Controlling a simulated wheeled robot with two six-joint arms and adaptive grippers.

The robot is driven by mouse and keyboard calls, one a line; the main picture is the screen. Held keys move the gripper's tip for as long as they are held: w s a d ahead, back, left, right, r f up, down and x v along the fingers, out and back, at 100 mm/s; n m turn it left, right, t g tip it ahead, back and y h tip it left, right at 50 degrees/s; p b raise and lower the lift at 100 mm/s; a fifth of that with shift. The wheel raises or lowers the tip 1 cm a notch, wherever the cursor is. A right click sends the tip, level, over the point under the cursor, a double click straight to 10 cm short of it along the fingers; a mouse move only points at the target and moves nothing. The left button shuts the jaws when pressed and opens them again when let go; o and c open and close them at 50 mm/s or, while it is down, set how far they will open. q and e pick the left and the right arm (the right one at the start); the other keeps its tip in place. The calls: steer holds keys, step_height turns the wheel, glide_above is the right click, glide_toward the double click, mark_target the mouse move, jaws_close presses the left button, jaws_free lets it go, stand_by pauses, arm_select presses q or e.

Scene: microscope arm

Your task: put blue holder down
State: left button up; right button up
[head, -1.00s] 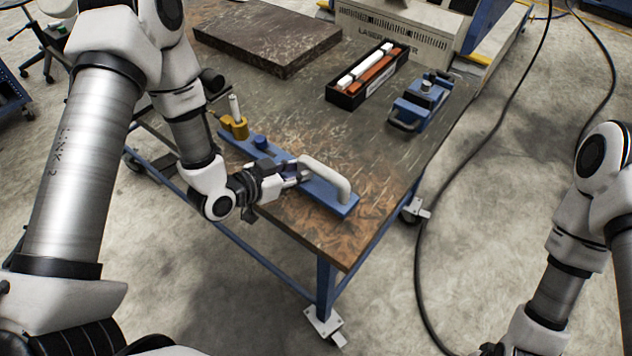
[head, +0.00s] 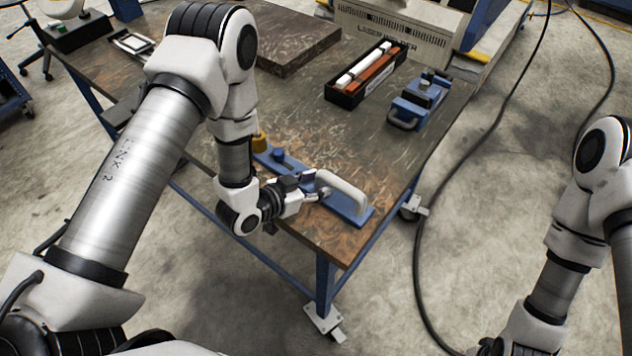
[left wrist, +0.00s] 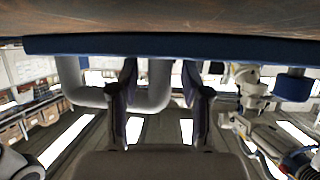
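The blue holder (head: 346,208) is a long blue bar with a grey looped handle (head: 343,189), lying along the table's front edge. It looks to rest on the tabletop. In the left wrist view the blue bar (left wrist: 215,50) runs along the tabletop, with the grey handle (left wrist: 160,85) projecting from it. My left gripper (head: 311,190) is at the handle. Its fingers (left wrist: 161,100) stand on both sides of one handle leg, with gaps showing beside it. My arm hides part of the holder's far end. My right gripper's fingers are outside the view.
A black tray (head: 345,92) with white and red bars and another blue device (head: 418,100) stand further back. A dark slab (head: 290,45) lies at the back. The table surface (head: 385,150) right of the holder is clear.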

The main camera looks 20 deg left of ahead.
arm_select(q)
steer(key=shift+r, duration=0.1)
steer(key=v, duration=1.1)
steer(key=shift+r, duration=0.1)
steer(key=s+a+f+n+g+y, duration=0.2)
steer(key=s+f+g, duration=0.3)
steer(key=s+f, duration=0.3)
steer(key=s+a+f+n+g+y, duration=0.2)
steer(key=s+f+n+g+y, duration=0.3)
steer(key=s+f, duration=0.4)
steer(key=shift+s+a+f+g, duration=0.2)
steer(key=shift+s+a+g, duration=0.05)
steer(key=shift+s+g, duration=0.55)
